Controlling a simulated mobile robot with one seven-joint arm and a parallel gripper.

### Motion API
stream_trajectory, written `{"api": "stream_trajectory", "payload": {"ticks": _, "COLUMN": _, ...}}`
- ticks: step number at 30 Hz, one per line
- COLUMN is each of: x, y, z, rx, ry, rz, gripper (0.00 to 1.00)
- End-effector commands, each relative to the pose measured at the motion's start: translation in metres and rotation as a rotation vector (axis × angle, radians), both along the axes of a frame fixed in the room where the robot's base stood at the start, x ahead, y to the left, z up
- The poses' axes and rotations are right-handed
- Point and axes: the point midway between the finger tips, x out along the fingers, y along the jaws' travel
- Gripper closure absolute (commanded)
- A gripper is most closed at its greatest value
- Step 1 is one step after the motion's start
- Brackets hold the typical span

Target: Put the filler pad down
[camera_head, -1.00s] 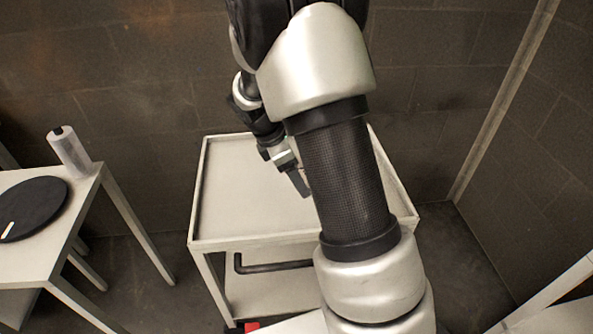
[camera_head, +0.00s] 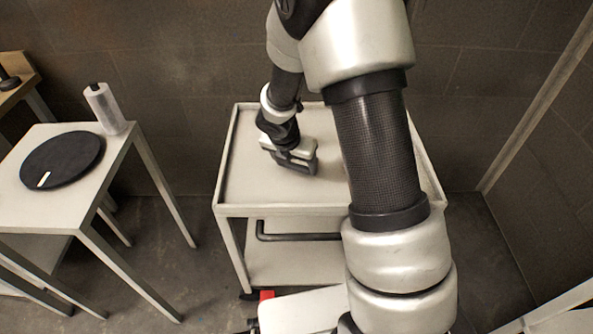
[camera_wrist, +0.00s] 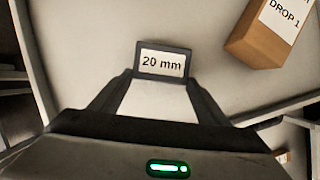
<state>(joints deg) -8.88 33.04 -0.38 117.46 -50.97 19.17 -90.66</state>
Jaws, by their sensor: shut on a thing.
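My gripper (camera_head: 297,160) is low over the top of the pale trolley (camera_head: 280,211). In the wrist view my gripper (camera_wrist: 160,80) is shut on the filler pad (camera_wrist: 162,60), a small dark-edged block with a white "20 mm" label. The pad is between the fingertips, over the pale trolley top (camera_wrist: 215,72). I cannot tell whether it touches the surface. In the head view I cannot make out the pad at the gripper.
A brown box (camera_wrist: 262,45) labelled "DROP 1" is on the trolley top, right of the pad in the wrist view. A table (camera_head: 40,212) on the left holds a black disc (camera_head: 62,158) and a wrapped cylinder (camera_head: 104,108). The trolley top left of my gripper is clear.

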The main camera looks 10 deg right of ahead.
Motion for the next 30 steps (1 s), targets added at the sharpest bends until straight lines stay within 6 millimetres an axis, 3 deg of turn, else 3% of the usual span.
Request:
{"api": "stream_trajectory", "payload": {"ticks": 1, "x": -0.001, "y": 0.0, "z": -0.013, "rx": -0.002, "ry": 0.002, "rz": 0.001, "gripper": 0.51}}
{"api": "stream_trajectory", "payload": {"ticks": 3, "x": 0.0, "y": 0.0, "z": -0.02, "rx": -0.001, "ry": 0.002, "rz": 0.0, "gripper": 0.51}}
{"api": "stream_trajectory", "payload": {"ticks": 14, "x": 0.0, "y": 0.0, "z": -0.023, "rx": -0.001, "ry": 0.001, "rz": 0.0, "gripper": 0.51}}
{"api": "stream_trajectory", "payload": {"ticks": 15, "x": 0.0, "y": 0.0, "z": -0.021, "rx": 0.0, "ry": 0.0, "rz": -0.001, "gripper": 0.24}}
{"api": "stream_trajectory", "payload": {"ticks": 17, "x": 0.0, "y": 0.0, "z": -0.021, "rx": 0.0, "ry": 0.0, "rz": -0.001, "gripper": 0.14}}
{"api": "stream_trajectory", "payload": {"ticks": 26, "x": 0.0, "y": 0.0, "z": -0.02, "rx": 0.0, "ry": 0.0, "rz": -0.001, "gripper": 0.12}}
{"api": "stream_trajectory", "payload": {"ticks": 30, "x": -0.002, "y": 0.002, "z": -0.009, "rx": 0.0, "ry": -0.001, "rz": -0.003, "gripper": 0.12}}
